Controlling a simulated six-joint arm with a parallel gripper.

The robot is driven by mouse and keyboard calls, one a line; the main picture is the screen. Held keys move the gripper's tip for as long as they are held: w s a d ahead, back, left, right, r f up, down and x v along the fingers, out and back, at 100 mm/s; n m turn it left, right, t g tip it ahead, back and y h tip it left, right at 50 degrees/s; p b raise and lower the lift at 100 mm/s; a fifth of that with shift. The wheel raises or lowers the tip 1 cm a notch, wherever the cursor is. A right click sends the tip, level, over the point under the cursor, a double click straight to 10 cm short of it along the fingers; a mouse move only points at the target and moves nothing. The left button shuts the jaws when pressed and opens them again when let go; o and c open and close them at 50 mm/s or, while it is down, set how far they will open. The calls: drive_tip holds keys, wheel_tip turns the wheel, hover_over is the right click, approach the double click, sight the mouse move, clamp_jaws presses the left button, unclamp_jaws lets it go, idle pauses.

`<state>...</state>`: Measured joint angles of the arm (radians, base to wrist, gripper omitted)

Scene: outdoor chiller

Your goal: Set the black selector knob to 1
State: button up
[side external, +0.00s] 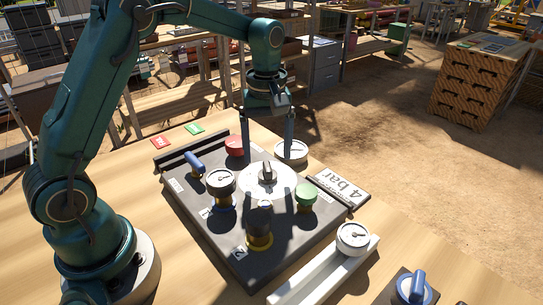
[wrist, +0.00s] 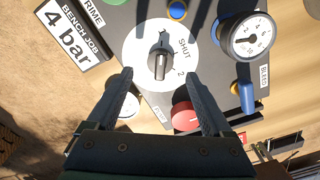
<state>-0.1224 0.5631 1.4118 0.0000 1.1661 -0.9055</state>
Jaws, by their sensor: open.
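The black selector knob (side external: 268,172) stands on a round white dial plate (side external: 255,186) in the middle of a dark panel. In the wrist view the knob (wrist: 159,60) is a narrow grip bar, roughly upright in the picture. The dial (wrist: 137,48) carries the printed words SHUT and 2 to the right of the knob. I cannot make out a 1, nor which end of the knob is the pointer. My gripper (side external: 268,142) is open above the panel, fingers pointing down. In the wrist view its fingertips (wrist: 159,74) are apart on either side of the knob, with nothing between them.
Around the knob stand a red cap (side external: 234,146), a green knob (side external: 306,193), a blue-handled valve (side external: 195,162) and a gauge (side external: 221,181). Another gauge (side external: 291,150) is behind my gripper. A "4 bar" card (side external: 342,187) lies at right. A white rail with a gauge (side external: 352,237) lies in front.

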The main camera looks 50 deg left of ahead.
sight(267, 166)
drive_tip(key=shift+r, duration=1.7)
